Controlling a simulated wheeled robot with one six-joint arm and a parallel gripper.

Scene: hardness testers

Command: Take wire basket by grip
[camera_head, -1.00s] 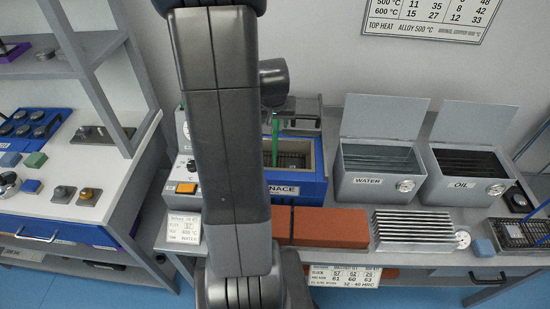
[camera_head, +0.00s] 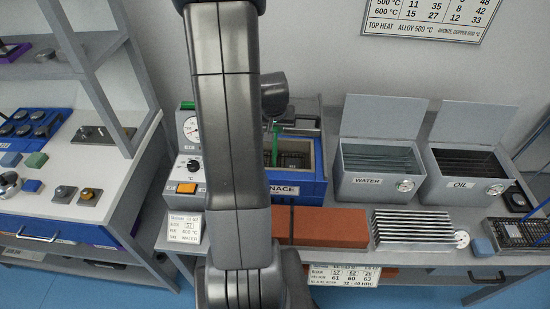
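A dark wire basket (camera_head: 524,233) sits at the right end of the bench, cut off by the frame edge. A thin handle rises from it toward the upper right. Dark mesh (camera_head: 292,160) also shows inside the open blue furnace (camera_head: 312,190), with a green upright piece (camera_head: 275,145) above it; I cannot tell whether this is a second basket with its grip. My arm crosses the middle of the view and hides the furnace's left part. My gripper's fingers are not visible.
The open WATER tank (camera_head: 367,189) and OIL tank (camera_head: 462,191) stand right of the furnace, lids up. Orange bricks (camera_head: 330,226), a finned metal rack (camera_head: 415,228) and a small blue block (camera_head: 482,247) line the front. A control box (camera_head: 187,172) stands left; a shelved table is farther left.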

